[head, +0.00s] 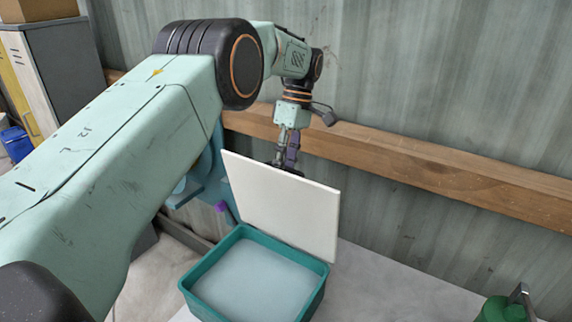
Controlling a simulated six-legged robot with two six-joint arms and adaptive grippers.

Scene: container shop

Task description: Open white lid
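The white lid (285,205) stands raised, nearly upright and leaning slightly back, at the rear of a teal box (313,303). The box is open at the top, and its pale inside shows. My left gripper (287,166) points down behind the lid's upper edge. Its fingertips are partly hidden by the lid, so I cannot tell whether they touch it or how far they are apart. My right gripper is not in view.
A wooden beam (430,170) runs along the corrugated wall behind the box. A green container (502,309) stands at the lower right. A blue object with a purple tip (221,207) is left of the lid.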

